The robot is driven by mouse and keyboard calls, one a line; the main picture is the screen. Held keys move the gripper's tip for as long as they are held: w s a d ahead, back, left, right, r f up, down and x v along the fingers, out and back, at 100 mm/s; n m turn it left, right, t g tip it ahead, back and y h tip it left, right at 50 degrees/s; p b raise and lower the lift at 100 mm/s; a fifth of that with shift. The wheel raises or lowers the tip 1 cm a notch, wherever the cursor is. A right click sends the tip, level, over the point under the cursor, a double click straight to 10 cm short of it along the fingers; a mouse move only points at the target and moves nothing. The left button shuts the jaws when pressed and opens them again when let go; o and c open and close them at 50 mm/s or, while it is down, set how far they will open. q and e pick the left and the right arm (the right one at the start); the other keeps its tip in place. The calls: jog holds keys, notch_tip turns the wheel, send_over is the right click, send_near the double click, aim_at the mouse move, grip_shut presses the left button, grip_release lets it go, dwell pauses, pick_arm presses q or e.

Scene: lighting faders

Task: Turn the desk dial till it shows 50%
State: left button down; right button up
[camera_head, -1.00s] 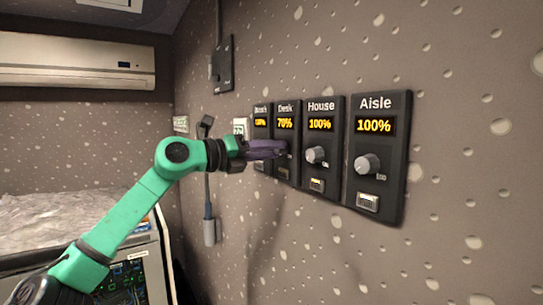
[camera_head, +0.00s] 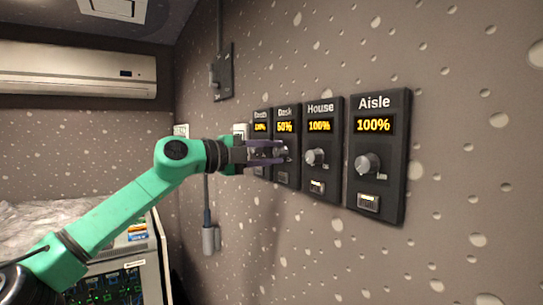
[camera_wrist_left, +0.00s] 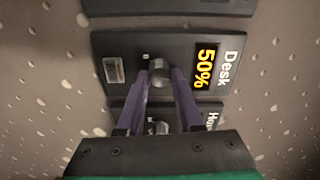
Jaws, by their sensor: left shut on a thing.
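The Desk panel (camera_head: 286,170) is a dark plate on the wall, and its yellow display (camera_head: 285,127) reads 50%. The same 50% reading shows sideways in the left wrist view (camera_wrist_left: 205,69). The desk dial (camera_wrist_left: 159,74) is a round grey knob. My left gripper (camera_head: 282,152), with purple fingers, reaches it from the left. In the left wrist view the fingertips (camera_wrist_left: 162,77) are on either side of the knob, shut on it. The fingers hide part of the dial in the head view. My right gripper is not in view.
The House panel (camera_head: 322,180) and the Aisle panel (camera_head: 378,185) stand to the right, both at 100%. Another panel (camera_head: 261,116) is close on the left, partly hidden by my gripper. A dark switch box (camera_head: 224,72) is above left. The wall to the right is clear.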

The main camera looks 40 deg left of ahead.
pick_arm(q)
jog(key=shift+n, duration=1.2)
jog(key=c, duration=0.6)
grip_release()
jog(key=shift+o, duration=0.2)
jog(key=b+v, duration=0.9)
jog(key=v, duration=0.5)
jog(key=shift+s, duration=0.3)
